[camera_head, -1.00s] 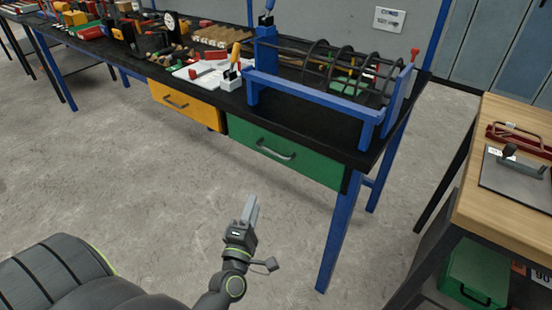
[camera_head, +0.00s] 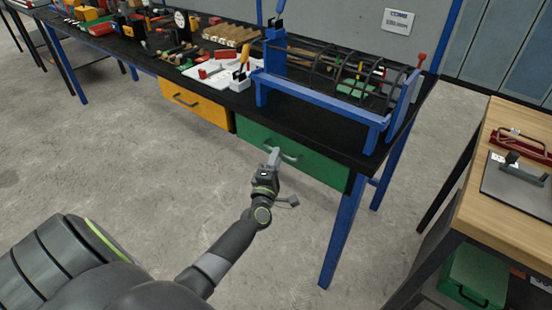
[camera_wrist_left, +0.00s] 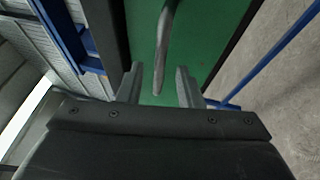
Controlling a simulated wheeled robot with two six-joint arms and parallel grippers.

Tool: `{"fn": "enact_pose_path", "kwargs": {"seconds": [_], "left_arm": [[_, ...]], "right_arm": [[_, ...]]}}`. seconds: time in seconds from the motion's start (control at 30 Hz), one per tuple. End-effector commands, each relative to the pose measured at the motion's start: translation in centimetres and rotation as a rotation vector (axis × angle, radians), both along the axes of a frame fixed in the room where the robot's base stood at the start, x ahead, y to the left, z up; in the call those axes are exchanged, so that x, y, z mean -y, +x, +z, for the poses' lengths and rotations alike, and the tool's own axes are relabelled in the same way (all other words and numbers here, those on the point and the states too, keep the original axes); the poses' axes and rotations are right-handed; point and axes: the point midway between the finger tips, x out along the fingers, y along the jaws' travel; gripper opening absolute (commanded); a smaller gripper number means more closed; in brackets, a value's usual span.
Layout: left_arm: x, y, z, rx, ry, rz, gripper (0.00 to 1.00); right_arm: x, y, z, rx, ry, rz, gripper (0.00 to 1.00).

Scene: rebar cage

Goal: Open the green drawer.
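The green drawer (camera_head: 318,166) is shut under the right part of the black workbench, with a dark bar handle (camera_head: 283,155) on its front. In the left wrist view the green drawer front (camera_wrist_left: 198,32) fills the middle, and the handle (camera_wrist_left: 163,45) runs lengthwise from the top. My left gripper (camera_head: 271,155) is at the handle's left part in the head view. In the left wrist view its two fingers (camera_wrist_left: 158,88) are open, with the handle's end between them and a gap on both sides. My right gripper is not in view.
An orange drawer (camera_head: 192,102) sits left of the green one. A blue bench leg (camera_head: 343,232) stands below the right end. A blue frame with a rebar cage (camera_head: 345,72) is on the bench. A wooden table (camera_head: 500,215) stands at right. The floor in front is clear.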

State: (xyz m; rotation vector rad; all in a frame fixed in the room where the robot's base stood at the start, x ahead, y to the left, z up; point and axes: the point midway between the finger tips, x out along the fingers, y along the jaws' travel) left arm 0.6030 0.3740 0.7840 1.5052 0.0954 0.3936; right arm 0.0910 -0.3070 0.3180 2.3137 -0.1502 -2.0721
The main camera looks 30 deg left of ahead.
Motion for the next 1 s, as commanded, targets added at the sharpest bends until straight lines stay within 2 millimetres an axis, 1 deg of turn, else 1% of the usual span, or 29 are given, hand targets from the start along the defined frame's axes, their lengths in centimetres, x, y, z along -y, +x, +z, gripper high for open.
{"fn": "enact_pose_path", "kwargs": {"seconds": [0.1,0.37,0.6,0.63,1.0], "left_arm": [[-0.17,0.45,0.12,0.0,0.0,0.0,0.33],[-0.19,0.49,0.12,0.0,0.0,0.0,0.33],[-0.16,0.48,0.11,0.0,0.0,0.0,0.01],[-0.16,0.48,0.11,0.0,0.0,0.0,0.0],[-0.16,0.37,0.08,-0.001,0.0,0.0,0.0]], "right_arm": [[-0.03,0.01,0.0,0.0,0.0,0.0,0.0],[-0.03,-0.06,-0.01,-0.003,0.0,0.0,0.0],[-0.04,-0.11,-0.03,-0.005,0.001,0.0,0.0],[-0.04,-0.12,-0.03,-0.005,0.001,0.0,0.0],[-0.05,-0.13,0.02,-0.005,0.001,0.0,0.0]]}}
